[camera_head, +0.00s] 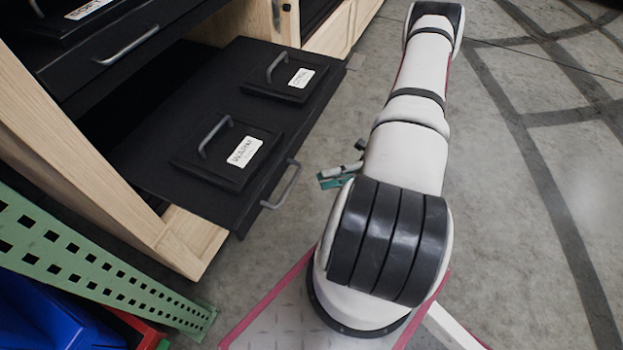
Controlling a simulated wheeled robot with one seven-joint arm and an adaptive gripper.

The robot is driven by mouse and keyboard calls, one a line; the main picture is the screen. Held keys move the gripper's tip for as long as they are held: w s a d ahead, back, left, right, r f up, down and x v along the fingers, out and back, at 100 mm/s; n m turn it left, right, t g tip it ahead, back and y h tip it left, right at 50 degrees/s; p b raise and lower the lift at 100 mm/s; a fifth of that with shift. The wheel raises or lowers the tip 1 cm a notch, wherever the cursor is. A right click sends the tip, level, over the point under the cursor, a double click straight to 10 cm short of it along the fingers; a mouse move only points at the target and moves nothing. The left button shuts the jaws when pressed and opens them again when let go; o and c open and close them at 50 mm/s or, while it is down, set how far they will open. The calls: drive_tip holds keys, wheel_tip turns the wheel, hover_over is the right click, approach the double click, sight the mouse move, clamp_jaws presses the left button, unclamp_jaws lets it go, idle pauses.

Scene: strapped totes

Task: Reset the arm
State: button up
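My white arm (406,160) with black joint bands rises from my base at the bottom centre and stretches to an elbow at the top. A small white, dark and teal part (340,175) shows just left of the arm. It looks like part of my gripper, mostly hidden behind the arm. I cannot see whether its fingers are open or hold anything. It is to the right of the pulled-out black drawer (225,110), with a gap of floor between them in the picture.
The drawer bears two labelled black lids, a near one (215,172) and a far one (290,90), both with handles. A wooden cabinet frame (85,180) surrounds it. A green perforated beam (90,265) and blue bin (50,315) are lower left. Floor at right is clear.

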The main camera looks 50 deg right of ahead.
drive_tip(key=shift+v, duration=0.9)
drive_tip(key=w+a+r+n+g+h, duration=0.35)
drive_tip(key=r+n+g, duration=0.25)
drive_tip(key=r+n, duration=0.35)
drive_tip(key=w+a+r+n+g+h, duration=0.2)
drive_tip(key=a+r+n+g, duration=0.35)
drive_tip(key=r+n, duration=0.4)
drive_tip(key=s+a+r+n+t+h, duration=0.2)
drive_tip(key=s+a+r+n+h, duration=0.4)
drive_tip(key=n, duration=0.4)
drive_tip(key=s+a+r+n+t+h, duration=0.2)
drive_tip(key=s+a+r+n+h, duration=0.45)
drive_tip(key=n, duration=0.45)
wheel_tip(320, 180, up, 17)
drive_tip(key=d+t+p, duration=0.2)
drive_tip(key=t+p, duration=0.1)
drive_tip(key=p, duration=1.2)
drive_tip(key=shift+r, duration=0.15)
drive_tip(key=shift+s, duration=0.1)
